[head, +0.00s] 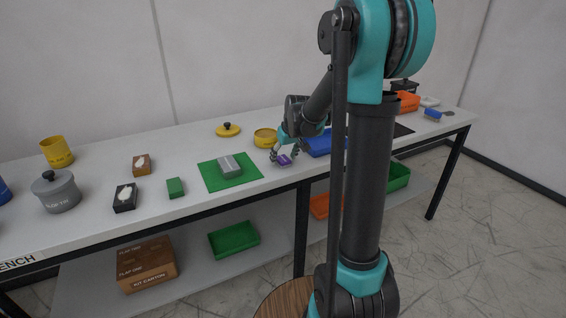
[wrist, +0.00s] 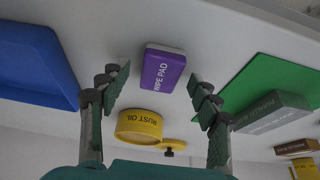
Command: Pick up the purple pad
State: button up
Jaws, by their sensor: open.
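The purple pad (wrist: 163,70), lettered "WIPE PAD", lies on the grey-white bench top. In the wrist view it is ahead of my gripper (wrist: 160,90), roughly centred between the two fingers. The fingers are apart and nothing is held between them. In the head view my gripper (head: 284,156) is low over the bench at the pad (head: 285,160), which is partly hidden by the fingers. I cannot tell from these views whether a finger touches the pad.
A green mat (head: 243,180) with a grey block (head: 230,166) is to the left. A yellow tin (head: 265,137) stands behind the pad, and a blue tray (head: 318,146) is to the right. The bench's front edge is close to the pad.

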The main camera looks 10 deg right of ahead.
jog(key=shift+f, duration=0.2)
jog(key=c, duration=1)
notch_tip(320, 180, up, 20)
dwell(0.4)
jog(key=shift+o, duration=0.8)
jog(key=shift+c, duration=1.4)
send_over(284, 159)
jog(key=shift+s+a+f, duration=0.1)
jog(key=shift+f, duration=6.35)
